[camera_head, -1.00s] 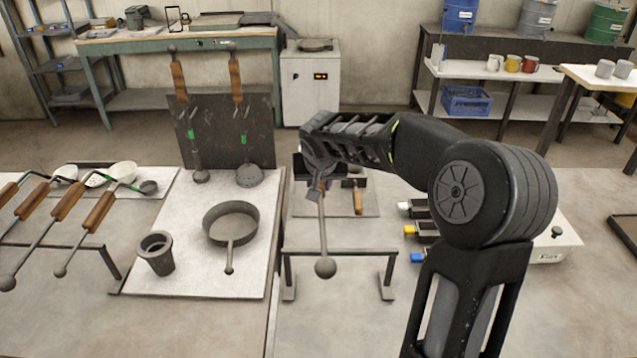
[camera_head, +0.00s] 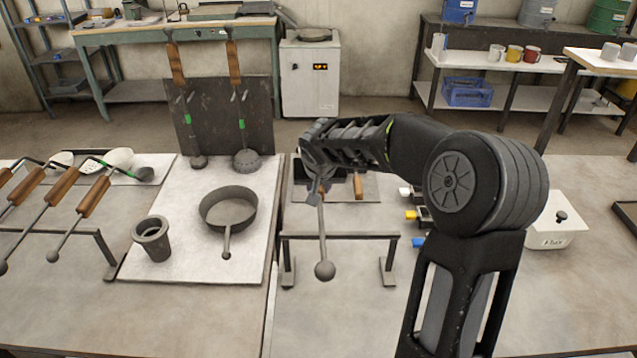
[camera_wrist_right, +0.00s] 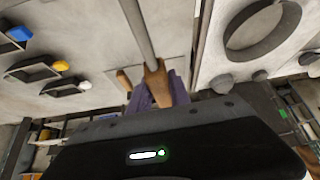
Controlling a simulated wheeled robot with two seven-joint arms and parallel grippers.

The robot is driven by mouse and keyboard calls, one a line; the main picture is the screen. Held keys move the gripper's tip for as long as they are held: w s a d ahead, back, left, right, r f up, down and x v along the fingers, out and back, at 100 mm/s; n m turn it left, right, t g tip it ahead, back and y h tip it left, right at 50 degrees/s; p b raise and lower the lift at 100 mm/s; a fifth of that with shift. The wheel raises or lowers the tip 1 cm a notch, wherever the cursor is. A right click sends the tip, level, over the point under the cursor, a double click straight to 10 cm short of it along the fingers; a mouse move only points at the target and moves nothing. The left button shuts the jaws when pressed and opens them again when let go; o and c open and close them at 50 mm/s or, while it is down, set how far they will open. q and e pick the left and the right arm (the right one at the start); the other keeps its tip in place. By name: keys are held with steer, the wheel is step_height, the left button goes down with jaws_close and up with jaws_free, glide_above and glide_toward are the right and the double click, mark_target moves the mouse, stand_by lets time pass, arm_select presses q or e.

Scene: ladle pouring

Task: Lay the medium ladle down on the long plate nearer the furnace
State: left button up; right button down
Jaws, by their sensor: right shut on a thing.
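My right gripper (camera_head: 316,186) is shut on the wooden grip (camera_wrist_right: 155,82) of a ladle. The ladle's grey rod (camera_head: 322,225) points toward me over the rack bar and ends in a ball; the rod also shows in the right wrist view (camera_wrist_right: 137,28). Its bowl is hidden behind my gripper. A grey long plate (camera_head: 370,192) lies behind the rack on the right table, beneath and beside the gripper. Another wooden grip (camera_head: 358,187) shows over that plate. I cannot tell whether the held ladle touches plate or rack. A white cabinet with a display (camera_head: 310,75), possibly the furnace, stands behind. My left gripper is not in view.
The low rack (camera_head: 365,236) stands before the plate. A pan (camera_head: 228,210) and dark cup (camera_head: 152,240) are on the pale board at left. Several ladles rest on the left rack (camera_head: 75,230). A lidded white box (camera_head: 556,222) is right of my arm.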

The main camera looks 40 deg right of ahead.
steer(key=shift+f+b, duration=0.4)
steer(key=shift+f, duration=0.45)
steer(key=shift+f+b, duration=0.3)
steer(key=shift+b, duration=0.1)
steer(key=c, duration=1.3)
jaws_free()
steer(key=shift+o, duration=0.9)
steer(key=shift+s+f, duration=0.1)
steer(key=shift+f, duration=0.15)
steer(key=b+v, duration=0.1)
steer(key=v, duration=0.7)
steer(key=shift+r, duration=0.1)
